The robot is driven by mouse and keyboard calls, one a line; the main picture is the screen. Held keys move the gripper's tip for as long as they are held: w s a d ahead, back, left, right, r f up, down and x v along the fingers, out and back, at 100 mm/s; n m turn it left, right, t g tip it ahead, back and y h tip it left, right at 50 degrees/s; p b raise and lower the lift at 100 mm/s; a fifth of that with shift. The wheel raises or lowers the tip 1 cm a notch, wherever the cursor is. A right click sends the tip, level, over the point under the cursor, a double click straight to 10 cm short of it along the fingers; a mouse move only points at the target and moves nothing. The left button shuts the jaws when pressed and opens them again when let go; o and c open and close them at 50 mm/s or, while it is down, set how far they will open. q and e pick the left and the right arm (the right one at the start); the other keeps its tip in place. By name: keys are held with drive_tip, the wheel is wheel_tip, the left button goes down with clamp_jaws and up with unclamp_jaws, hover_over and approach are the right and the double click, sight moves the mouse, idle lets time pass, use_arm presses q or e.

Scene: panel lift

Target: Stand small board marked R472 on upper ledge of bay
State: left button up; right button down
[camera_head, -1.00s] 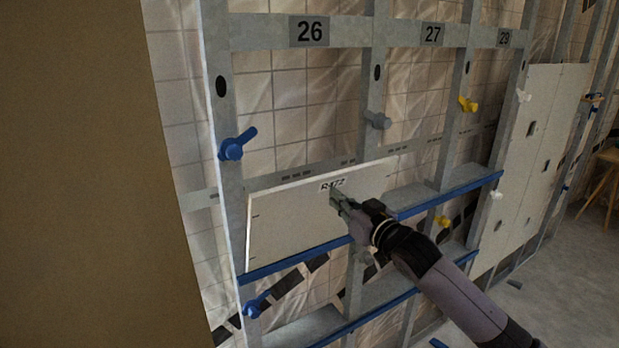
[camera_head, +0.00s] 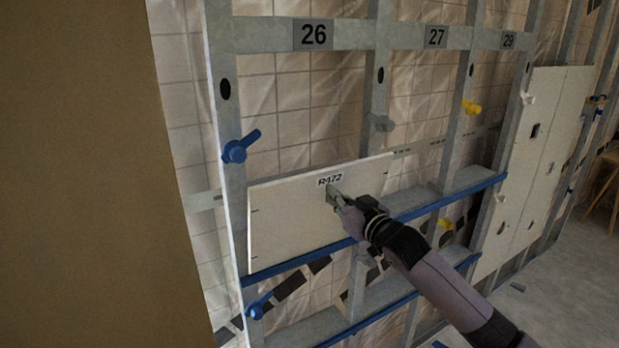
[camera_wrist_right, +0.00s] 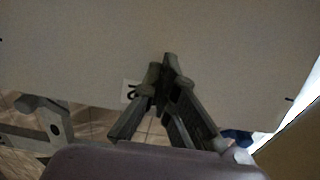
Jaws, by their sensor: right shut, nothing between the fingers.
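The small white board (camera_head: 290,222) marked R472 stands in the bay labelled 26, its lower edge at the blue-edged upper ledge (camera_head: 300,263) and its top reaching across the bay. My right gripper (camera_head: 331,190) is shut and empty in front of the board, just below the label. In the right wrist view the closed fingers (camera_wrist_right: 168,62) are against or very near the pale board face (camera_wrist_right: 225,60); contact is hard to tell. My left gripper is not in view.
A blue clamp (camera_head: 236,150) is on the left post above the board, and another (camera_head: 257,308) is below it. A lower blue-edged ledge (camera_head: 375,310) runs beneath. A large brown panel (camera_head: 80,180) fills the left.

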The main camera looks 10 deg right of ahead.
drive_tip(key=shift+x, duration=2.75)
drive_tip(key=shift+s, duration=0.15)
drive_tip(key=shift+p+v, duration=1)
drive_tip(key=shift+v, duration=1.25)
drive_tip(key=p, duration=0.2)
approach(323, 188)
drive_tip(key=w, duration=0.2)
drive_tip(key=w+f, duration=0.1)
drive_tip(key=shift+d+f, duration=0.1)
drive_tip(key=shift+d, duration=0.25)
